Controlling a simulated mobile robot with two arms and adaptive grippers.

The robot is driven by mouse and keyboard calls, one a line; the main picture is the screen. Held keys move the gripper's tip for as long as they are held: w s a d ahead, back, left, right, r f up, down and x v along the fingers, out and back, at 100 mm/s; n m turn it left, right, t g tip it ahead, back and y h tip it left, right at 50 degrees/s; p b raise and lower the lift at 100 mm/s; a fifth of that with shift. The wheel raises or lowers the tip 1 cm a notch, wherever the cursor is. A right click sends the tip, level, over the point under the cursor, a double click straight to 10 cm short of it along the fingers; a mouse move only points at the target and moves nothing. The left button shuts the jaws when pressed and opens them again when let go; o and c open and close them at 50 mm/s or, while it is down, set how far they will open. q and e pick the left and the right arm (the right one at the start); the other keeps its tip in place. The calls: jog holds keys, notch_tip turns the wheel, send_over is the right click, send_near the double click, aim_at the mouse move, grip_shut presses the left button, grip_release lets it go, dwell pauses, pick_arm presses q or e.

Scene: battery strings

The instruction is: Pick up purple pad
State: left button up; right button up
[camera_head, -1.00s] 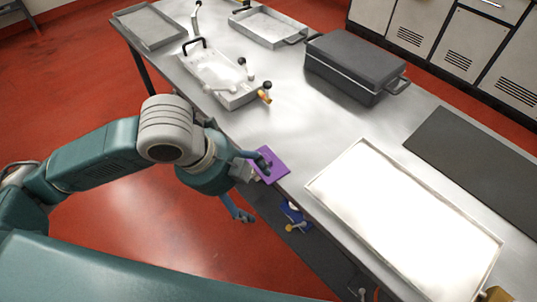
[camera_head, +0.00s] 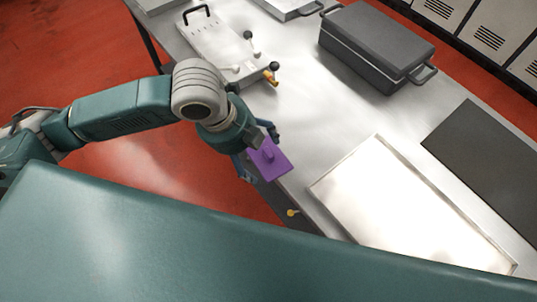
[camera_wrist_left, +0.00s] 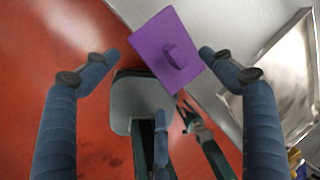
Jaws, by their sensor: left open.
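A third finger shows below. I see no clear contact with the handle.
A dark lidded box (camera_head: 375,45), a light metal fixture (camera_head: 225,45) with black knobs and a dark mat (camera_head: 490,160) are farther off. Red floor (camera_head: 140,170) lies left of the table.

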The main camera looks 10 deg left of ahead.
aim_at(260, 161)
pick_arm(q)
jog(key=x, duration=0.4)
jog(key=shift+a+f, duration=0.1)
jog(key=shift+c, duration=1)
jog(key=c, duration=0.9)
jog(key=shift+c, duration=0.9)
pick_arm(e)
jog(key=shift+w+d+r, duration=0.15)
jog(key=shift+w, duration=0.85)
